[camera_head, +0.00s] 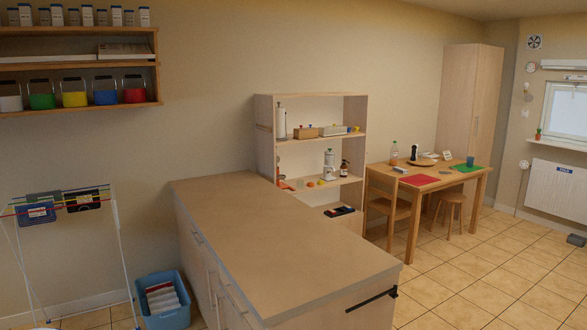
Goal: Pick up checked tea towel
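I cannot make out a checked pattern on any cloth at this size. A blue basket (165,314) on the floor at the lower left holds several folded whitish cloths (163,297) with some red. A drying rack (119,245) stands left of it. A blue item (37,213) and a dark item (83,200) hang at its top, and I cannot tell whether either is a towel. Neither of my grippers is in view.
A long counter (270,235) with a bare top fills the middle, with a dark rail (372,300) on its end. An open shelf unit (359,120) stands behind it. A wooden table (450,181) with chair and stool is farther right.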

